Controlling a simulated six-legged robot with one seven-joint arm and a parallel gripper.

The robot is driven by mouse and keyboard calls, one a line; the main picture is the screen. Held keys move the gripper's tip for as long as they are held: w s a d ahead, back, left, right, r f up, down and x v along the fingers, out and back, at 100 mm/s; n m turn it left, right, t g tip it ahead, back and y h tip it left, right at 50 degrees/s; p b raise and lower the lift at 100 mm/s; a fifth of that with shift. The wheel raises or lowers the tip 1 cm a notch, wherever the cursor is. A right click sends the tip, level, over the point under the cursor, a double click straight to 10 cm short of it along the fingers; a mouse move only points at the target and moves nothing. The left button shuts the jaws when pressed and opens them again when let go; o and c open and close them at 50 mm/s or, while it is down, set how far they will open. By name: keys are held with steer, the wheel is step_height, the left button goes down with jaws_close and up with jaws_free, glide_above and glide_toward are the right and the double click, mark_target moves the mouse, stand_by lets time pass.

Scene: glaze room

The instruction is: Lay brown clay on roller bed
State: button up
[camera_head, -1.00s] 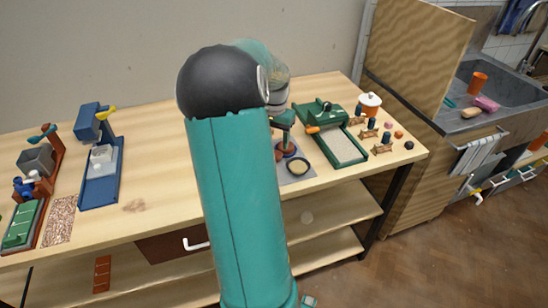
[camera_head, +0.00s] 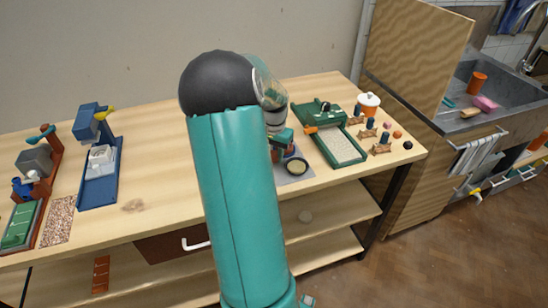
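The green roller bed (camera_head: 343,147) sits on the right part of the bench, with a pale speckled surface and a green roller housing (camera_head: 318,114) with an orange handle at its back. My gripper (camera_head: 283,148) is low over a grey mat (camera_head: 296,176) just left of the bed. My arm hides part of it, and its fingers are too small and covered to read. A reddish-brown patch shows close to the fingers; I cannot tell whether it is the brown clay. A dark round dish with a yellowish inside (camera_head: 296,167) sits on the mat, in front of the gripper.
Small pink (camera_head: 387,125), orange (camera_head: 397,134) and black (camera_head: 408,145) balls lie right of the bed, near brown stands (camera_head: 380,149). Blue equipment (camera_head: 101,170) is at left; the bench between is mostly clear.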

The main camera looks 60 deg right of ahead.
steer(key=shift+c, duration=1.3)
